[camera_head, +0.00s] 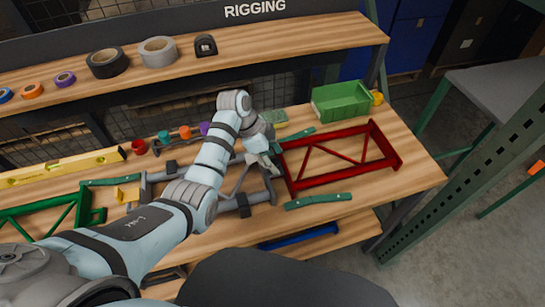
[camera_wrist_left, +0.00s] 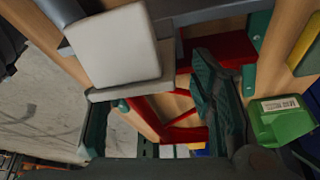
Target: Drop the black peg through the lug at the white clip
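My left gripper (camera_head: 270,160) is low over the bench, at the left end of the red frame (camera_head: 289,175). In the left wrist view its two dark fingers (camera_wrist_left: 160,105) stand apart, with the red frame (camera_wrist_left: 187,136) visible beyond the gap. A pale white block (camera_wrist_left: 115,45) on a grey strip is close to the camera there, at the upper left; it may be the white clip, but I cannot be sure. I cannot make out the black peg or a lug hole in either view. The right gripper is not in view.
Green bars (camera_head: 318,201) lie by the red frame. A green bin (camera_head: 342,103) stands at the back right, and it also shows in the wrist view (camera_wrist_left: 283,120). A grey frame (camera_head: 232,204), green frame (camera_head: 93,216) and yellow level (camera_head: 62,167) are further left. Tape rolls (camera_head: 157,52) line the shelf.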

